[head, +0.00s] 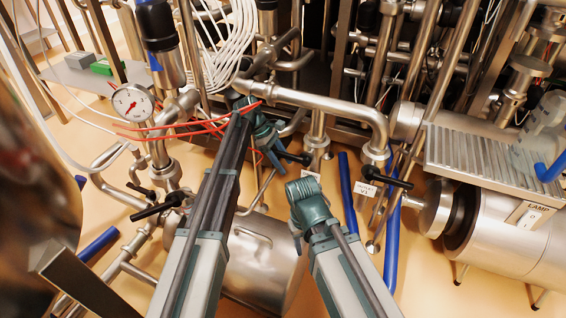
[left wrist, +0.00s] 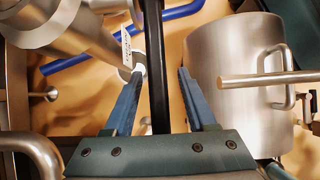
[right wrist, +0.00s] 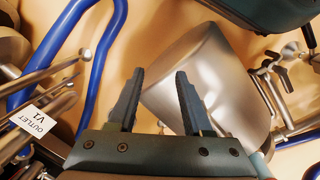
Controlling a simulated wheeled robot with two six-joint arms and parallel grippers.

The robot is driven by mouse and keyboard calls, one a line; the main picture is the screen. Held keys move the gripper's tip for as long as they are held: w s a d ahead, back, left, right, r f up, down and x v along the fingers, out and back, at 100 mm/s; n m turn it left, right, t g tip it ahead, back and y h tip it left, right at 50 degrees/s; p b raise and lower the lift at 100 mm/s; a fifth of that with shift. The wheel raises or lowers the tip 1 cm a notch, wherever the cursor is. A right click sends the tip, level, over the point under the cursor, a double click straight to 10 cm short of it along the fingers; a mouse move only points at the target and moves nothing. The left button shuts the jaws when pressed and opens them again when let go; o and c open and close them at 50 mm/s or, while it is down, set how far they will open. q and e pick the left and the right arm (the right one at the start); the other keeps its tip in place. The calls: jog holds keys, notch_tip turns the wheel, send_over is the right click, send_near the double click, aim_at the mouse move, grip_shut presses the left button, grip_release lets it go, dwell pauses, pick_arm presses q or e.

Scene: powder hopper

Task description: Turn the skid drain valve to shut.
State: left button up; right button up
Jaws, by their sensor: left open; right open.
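A black valve lever (head: 296,157) sticks out at the centre of the head view, with a white tag (head: 311,177) too small to read beside it. I cannot confirm from the tag that this is the skid drain valve. My left gripper (head: 274,156) is at this lever, open. In the left wrist view the black lever (left wrist: 157,70) runs between the two blue fingers, with a gap to the right finger; contact with the left finger is unclear.
Another black lever (head: 385,178) carries a V1 tag, right of my right arm. A further black lever (head: 158,206) is at left near a pressure gauge (head: 132,102). Red cables (head: 165,131) and a steel pipe (head: 320,102) crowd my left arm. Blue hoses (head: 348,195) lie right.

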pick_arm(q)
jog(key=shift+r, duration=0.15)
jog(key=p+v, duration=1.1)
jog(key=v, duration=0.2)
jog(key=shift+a, duration=0.3)
jog(key=shift+r, duration=0.15)
